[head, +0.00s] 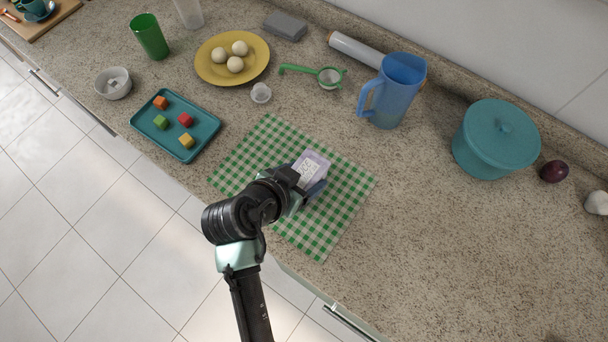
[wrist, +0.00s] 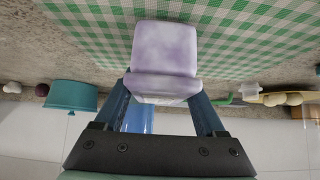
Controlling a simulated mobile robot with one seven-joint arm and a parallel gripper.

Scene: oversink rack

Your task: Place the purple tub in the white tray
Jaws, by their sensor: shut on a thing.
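The pale purple tub (head: 311,166) is between the fingers of my gripper (head: 306,184), over the green checked cloth. Its top looks whitish with dark marks in the head view. In the wrist view the tub (wrist: 165,45) fills the upper middle, with a blue finger of my gripper (wrist: 163,92) on each side of it. My gripper is shut on the tub. I cannot tell whether the tub touches the cloth. I see no white tray in either view; the only tray in sight is teal (head: 154,129).
The checked cloth (head: 245,160) lies at the counter's front edge. Several coloured cubes sit in the teal tray. Behind are a yellow plate (head: 212,72) with white balls, a green strainer (head: 331,77), a blue jug (head: 392,95) and a teal pot (head: 494,145). The counter at front right is clear.

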